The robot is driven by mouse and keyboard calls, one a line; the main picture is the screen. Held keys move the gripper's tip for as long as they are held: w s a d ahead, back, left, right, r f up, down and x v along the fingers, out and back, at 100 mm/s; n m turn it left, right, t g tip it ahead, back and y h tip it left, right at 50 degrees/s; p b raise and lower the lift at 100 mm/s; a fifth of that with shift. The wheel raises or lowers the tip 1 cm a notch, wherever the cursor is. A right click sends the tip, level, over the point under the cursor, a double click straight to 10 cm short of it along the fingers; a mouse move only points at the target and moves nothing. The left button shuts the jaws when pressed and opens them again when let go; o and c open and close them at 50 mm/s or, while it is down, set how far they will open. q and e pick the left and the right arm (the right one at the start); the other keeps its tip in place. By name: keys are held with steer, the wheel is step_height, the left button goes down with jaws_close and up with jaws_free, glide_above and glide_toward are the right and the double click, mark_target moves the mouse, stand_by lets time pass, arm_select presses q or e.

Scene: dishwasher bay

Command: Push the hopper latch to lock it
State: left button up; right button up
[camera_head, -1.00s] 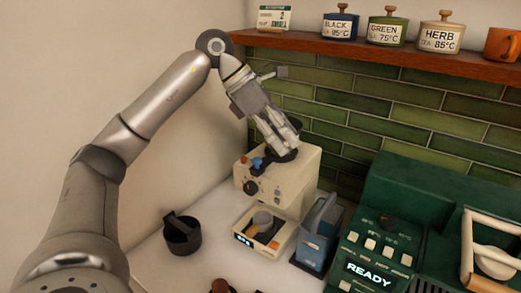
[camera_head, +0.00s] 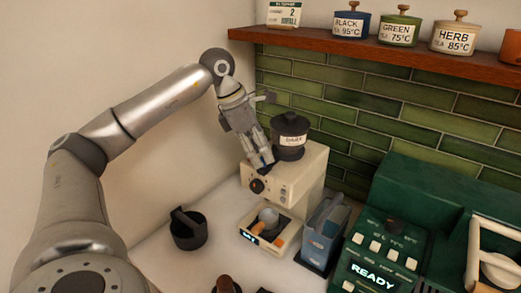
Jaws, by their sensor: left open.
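The cream grinder (camera_head: 297,178) stands on the pale counter against the green tiles. Its black hopper (camera_head: 291,128), with a lid and a white label, sits on top. My left gripper (camera_head: 261,166) comes down from the upper left and is open. Its fingertips are at the front-left of the grinder's top, just left of the hopper and above the dark front knob (camera_head: 257,186). The fingers cover the spot where the blue latch-like part showed earlier, so the latch is hidden. I cannot tell whether the fingertips touch it. My right gripper is not in view.
A scale with a small cup (camera_head: 269,217) sits before the grinder. A black handled container (camera_head: 188,230) is left, a blue-grey box (camera_head: 322,234) right. A green machine (camera_head: 402,221) reading READY fills the right. A shelf (camera_head: 393,54) with tea canisters runs above.

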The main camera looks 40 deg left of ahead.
arm_select(q)
steer(key=shift+w+d+f, duration=0.15)
steer(key=shift+f, duration=0.25)
steer(key=shift+c, duration=0.2)
jaws_close()
